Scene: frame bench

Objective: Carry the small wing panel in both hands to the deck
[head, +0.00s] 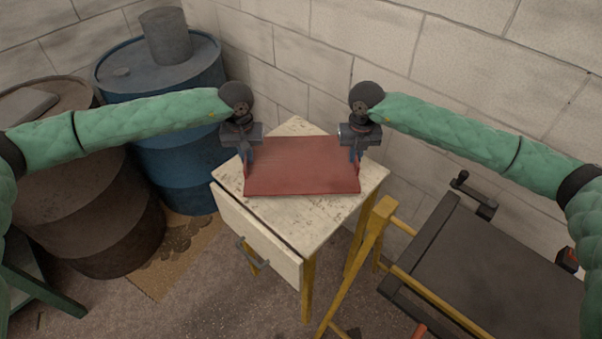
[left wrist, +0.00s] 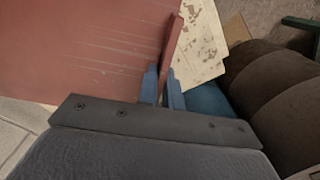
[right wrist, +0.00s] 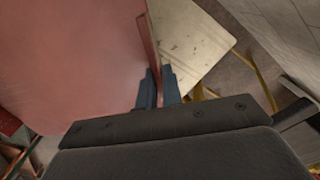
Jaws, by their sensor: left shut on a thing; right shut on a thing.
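The small wing panel (head: 303,168) is a flat red sheet with raised side edges, over the worn cream top of a small table. My left gripper (head: 246,158) is shut on its left edge, and my right gripper (head: 356,155) is shut on its right edge. The left wrist view shows the fingers (left wrist: 162,90) on the panel's raised edge (left wrist: 173,42); the right wrist view shows the same grip (right wrist: 157,90). I cannot tell whether the panel touches the table. A dark flat deck (head: 485,265) on a yellow frame stands at the lower right.
The small table (head: 229,180) has a drawer with a handle and yellow legs. A blue drum (head: 180,150) and a brown drum (head: 90,220) stand to the left. Block walls close off the back. A clamp-like handle (head: 474,195) rises from the deck's far edge.

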